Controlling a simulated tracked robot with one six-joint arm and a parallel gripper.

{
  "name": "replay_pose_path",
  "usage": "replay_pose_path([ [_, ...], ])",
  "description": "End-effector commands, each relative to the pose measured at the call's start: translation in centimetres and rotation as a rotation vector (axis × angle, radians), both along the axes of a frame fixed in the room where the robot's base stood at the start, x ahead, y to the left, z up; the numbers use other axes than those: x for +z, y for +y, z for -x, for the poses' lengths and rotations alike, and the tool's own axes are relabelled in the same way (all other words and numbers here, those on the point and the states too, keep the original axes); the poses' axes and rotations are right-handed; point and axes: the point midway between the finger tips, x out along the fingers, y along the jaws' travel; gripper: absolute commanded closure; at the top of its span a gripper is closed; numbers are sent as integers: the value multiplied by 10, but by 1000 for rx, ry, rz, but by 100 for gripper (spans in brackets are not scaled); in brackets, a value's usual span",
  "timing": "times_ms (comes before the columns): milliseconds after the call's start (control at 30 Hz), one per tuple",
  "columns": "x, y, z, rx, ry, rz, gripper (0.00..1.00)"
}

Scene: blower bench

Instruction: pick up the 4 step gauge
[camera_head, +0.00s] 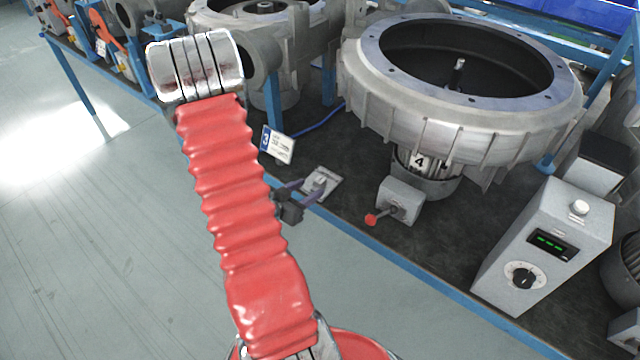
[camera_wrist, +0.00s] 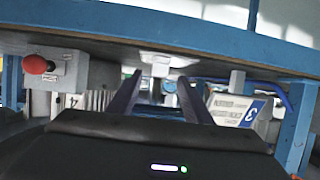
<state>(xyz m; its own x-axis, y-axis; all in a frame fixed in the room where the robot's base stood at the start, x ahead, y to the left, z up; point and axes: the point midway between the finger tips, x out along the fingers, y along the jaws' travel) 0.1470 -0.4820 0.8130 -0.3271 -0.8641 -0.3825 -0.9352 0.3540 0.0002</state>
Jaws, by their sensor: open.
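A small pale grey piece, seemingly the step gauge (camera_head: 323,181), lies on the dark bench top near its front edge. I cannot read a 4 on it. My gripper (camera_head: 306,188) is at the bench edge, its two dark fingers open and reaching toward the piece. One finger partly covers it in the head view. In the wrist view, which looks upside down, the pale piece (camera_wrist: 160,64) shows between and just beyond the fingertips (camera_wrist: 160,82). I cannot tell whether a finger touches it.
A sign marked 3 (camera_head: 278,145) stands left of the piece. A grey box (camera_head: 401,198) with a red-knobbed lever stands right. Behind it is a large blower housing (camera_head: 460,130) over a motor marked 4 (camera_head: 420,163). A control box (camera_head: 540,245) stands farther right. The blue bench edge (camera_head: 400,262) runs in front.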

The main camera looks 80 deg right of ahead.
Motion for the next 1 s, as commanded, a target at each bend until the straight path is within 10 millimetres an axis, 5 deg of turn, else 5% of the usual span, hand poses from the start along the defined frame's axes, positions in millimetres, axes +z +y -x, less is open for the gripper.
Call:
replay_pose_path([
  [500, -21, -42, 17, -1, -1, 0, 55],
  [1000, -22, -43, 17, 0, 0, 0, 55],
])
